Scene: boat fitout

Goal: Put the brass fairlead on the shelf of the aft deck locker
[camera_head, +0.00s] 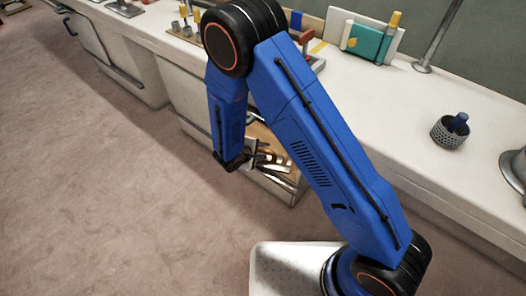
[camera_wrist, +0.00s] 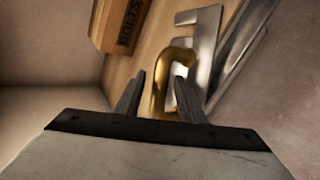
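A brass, curved, hook-like piece (camera_wrist: 176,57), which looks like the fairlead, lies in an open drawer (camera_wrist: 150,48) in the wrist view. My gripper (camera_wrist: 160,76) is open above it, with one finger on each side of part of the brass piece. I see a gap beside the left finger; whether the right finger touches it I cannot tell. In the head view my gripper (camera_head: 262,158) is over the open drawer under the counter, partly hidden by my arm. I cannot make out the aft deck locker or its shelf.
Silvery metal pieces (camera_wrist: 203,42) lie close beside the brass piece. A wooden box marked BOLTS (camera_wrist: 121,22) is at the drawer's upper left. The counter (camera_head: 400,110) above holds a perforated cup (camera_head: 449,132) and a metal post (camera_head: 436,38). The carpet (camera_head: 100,180) at left is clear.

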